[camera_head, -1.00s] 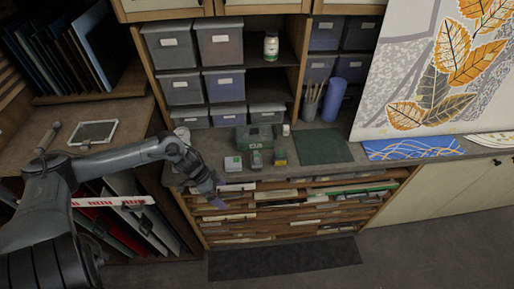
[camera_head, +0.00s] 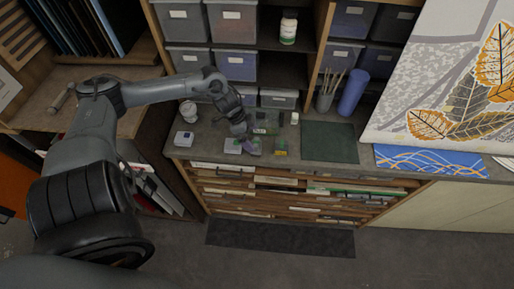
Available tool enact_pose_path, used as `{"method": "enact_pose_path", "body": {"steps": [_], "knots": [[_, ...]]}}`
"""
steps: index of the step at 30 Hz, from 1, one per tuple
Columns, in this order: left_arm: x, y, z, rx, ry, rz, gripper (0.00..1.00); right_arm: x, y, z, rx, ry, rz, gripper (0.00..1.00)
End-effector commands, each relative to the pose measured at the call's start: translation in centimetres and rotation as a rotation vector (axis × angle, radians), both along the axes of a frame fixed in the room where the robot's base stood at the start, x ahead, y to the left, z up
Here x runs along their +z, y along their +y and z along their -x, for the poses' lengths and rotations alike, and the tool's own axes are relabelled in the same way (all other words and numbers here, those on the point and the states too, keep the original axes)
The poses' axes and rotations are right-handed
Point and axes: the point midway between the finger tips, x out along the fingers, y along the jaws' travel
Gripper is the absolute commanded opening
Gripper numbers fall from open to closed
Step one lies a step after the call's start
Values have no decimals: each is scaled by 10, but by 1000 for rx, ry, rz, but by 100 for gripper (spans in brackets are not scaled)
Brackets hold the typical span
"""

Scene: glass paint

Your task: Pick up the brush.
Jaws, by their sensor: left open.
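Several brushes (camera_head: 332,80) stand upright in a grey cup (camera_head: 324,102) at the back of the counter, beside a blue cylinder. My left gripper (camera_head: 250,146) is over the front part of the counter, left of the green mat and well to the left of the cup. Its jaws are open, and I see nothing held in them. It partly hides the green box behind it and is close to the small boxes on the counter. My right gripper is not in view.
The blue cylinder (camera_head: 353,92) stands right of the cup. The flat green mat (camera_head: 330,142) lies clear on the counter. Shelves with grey bins (camera_head: 234,64) rise behind.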

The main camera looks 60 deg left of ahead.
Motion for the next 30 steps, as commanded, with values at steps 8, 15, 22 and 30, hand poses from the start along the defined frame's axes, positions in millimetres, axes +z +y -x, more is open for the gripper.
{"method": "enact_pose_path", "body": {"steps": [8,15,22,30], "knots": [[-20,-5,-7,2,-1,0,100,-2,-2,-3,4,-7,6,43],[-30,-7,-11,3,-1,4,100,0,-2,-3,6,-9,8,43],[-58,-13,-20,2,0,3,100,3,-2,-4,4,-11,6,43],[-70,-15,-24,0,-1,-1,100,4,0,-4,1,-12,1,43]]}}
